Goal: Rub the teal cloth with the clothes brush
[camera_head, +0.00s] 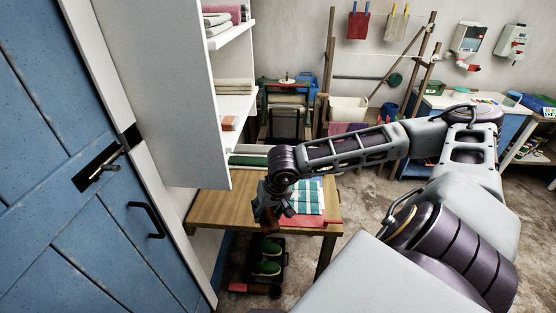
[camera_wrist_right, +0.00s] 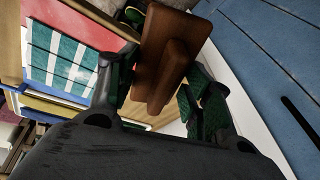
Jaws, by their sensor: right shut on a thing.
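My right gripper (camera_head: 272,204) is over the wooden table's front part, just left of the teal cloth (camera_head: 309,196). It also shows in the right wrist view (camera_wrist_right: 158,84), shut on a brown wooden block-like thing with a raised grip, which looks like the clothes brush (camera_wrist_right: 163,55). The cloth has white stripes and lies flat on the table; it also shows in the wrist view (camera_wrist_right: 60,55), to the left of the brush and apart from it. Part of the cloth is hidden behind my right wrist in the head view. My left gripper is out of view.
A blue door (camera_head: 80,180) and white shelves (camera_head: 235,105) bound the left. Open floor (camera_head: 370,205) lies right of the table.

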